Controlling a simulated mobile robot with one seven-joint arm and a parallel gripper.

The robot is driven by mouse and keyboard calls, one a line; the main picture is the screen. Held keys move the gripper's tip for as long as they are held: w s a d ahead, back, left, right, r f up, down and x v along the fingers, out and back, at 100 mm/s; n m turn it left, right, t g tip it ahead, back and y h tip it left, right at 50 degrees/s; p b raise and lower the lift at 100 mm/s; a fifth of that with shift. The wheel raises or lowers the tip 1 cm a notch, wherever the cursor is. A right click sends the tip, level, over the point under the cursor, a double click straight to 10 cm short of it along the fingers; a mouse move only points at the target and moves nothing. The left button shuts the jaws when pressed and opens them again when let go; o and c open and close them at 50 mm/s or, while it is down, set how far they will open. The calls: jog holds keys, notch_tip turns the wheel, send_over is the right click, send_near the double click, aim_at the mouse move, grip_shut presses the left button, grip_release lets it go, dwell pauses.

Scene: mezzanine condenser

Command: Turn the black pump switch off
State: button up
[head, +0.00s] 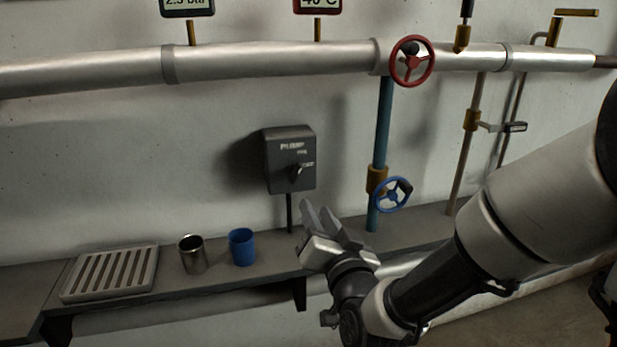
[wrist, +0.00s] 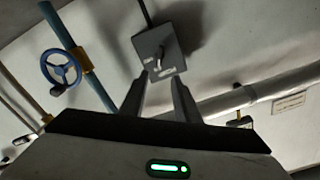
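The black pump switch is a dark box (head: 279,160) on the wall, lettered PUMP, with small marks at its right that are hard to read. A short lever (head: 296,173) sticks out of its lower front; I cannot tell for sure which mark it points to. In the wrist view the box (wrist: 175,50) and its lever (wrist: 160,54) lie just beyond the fingertips. My gripper (head: 320,208) is below and slightly right of the box, in front of the shelf. In the wrist view its fingers (wrist: 159,82) stand apart with nothing between them.
A blue handwheel (head: 393,194) on a blue pipe stands right of the switch. A red handwheel (head: 412,61) sits on the pipe above. The shelf (head: 130,312) holds a slatted tray (head: 110,247), a metal cup (head: 192,255) and a blue cup (head: 242,247).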

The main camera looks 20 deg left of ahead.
aim_at(298, 175)
jog(key=x, duration=1.6)
jog(key=shift+w, duration=0.35)
grip_shut()
